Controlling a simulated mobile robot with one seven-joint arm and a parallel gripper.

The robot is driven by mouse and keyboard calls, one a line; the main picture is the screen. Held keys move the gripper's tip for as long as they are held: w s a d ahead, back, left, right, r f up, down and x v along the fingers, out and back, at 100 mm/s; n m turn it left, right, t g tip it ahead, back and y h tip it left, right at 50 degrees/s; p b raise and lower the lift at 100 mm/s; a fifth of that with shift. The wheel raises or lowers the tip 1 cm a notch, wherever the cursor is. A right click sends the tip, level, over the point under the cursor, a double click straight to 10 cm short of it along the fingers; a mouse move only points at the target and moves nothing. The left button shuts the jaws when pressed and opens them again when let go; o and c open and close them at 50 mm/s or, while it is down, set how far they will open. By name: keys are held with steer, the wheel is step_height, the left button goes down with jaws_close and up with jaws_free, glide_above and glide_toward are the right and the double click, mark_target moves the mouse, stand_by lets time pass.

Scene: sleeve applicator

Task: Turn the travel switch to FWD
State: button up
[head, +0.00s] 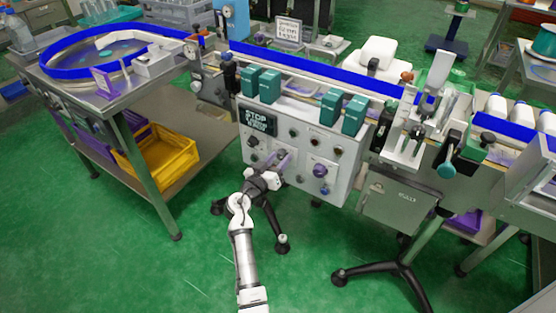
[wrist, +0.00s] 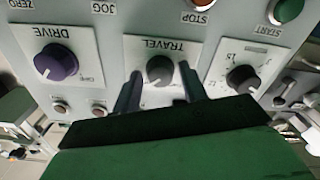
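The travel switch (wrist: 160,70) is a small dark grey round knob on a pale panel, under an upside-down TRAVEL label in the wrist view. Its position marks are too small to read. My gripper (wrist: 160,84) is open, with one dark finger on each side of the knob. Gaps show between the fingers and the knob, so it does not appear gripped. In the head view my gripper (head: 274,163) is at the lower left of the control panel (head: 336,157) and hides the switch.
In the wrist view, a purple DRIVE knob (wrist: 56,62) is left of the travel switch and a black knob (wrist: 243,79) is right. A green START button (wrist: 287,10) and an orange STOP button (wrist: 196,4) are above. A yellow bin (head: 160,155) sits left of the panel.

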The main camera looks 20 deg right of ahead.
steer(key=c, duration=0.7)
steer(key=shift+c, duration=0.2)
steer(key=shift+n, duration=0.5)
steer(key=n, duration=0.3)
steer(key=shift+b, duration=0.4)
steer(key=n, duration=0.4)
steer(key=n+p, duration=0.2)
steer(key=n, duration=0.3)
steer(key=shift+r+n, duration=0.15)
steer(key=shift+n, duration=0.25)
steer(key=shift+n+p, duration=1.1)
steer(key=shift+n, duration=0.9)
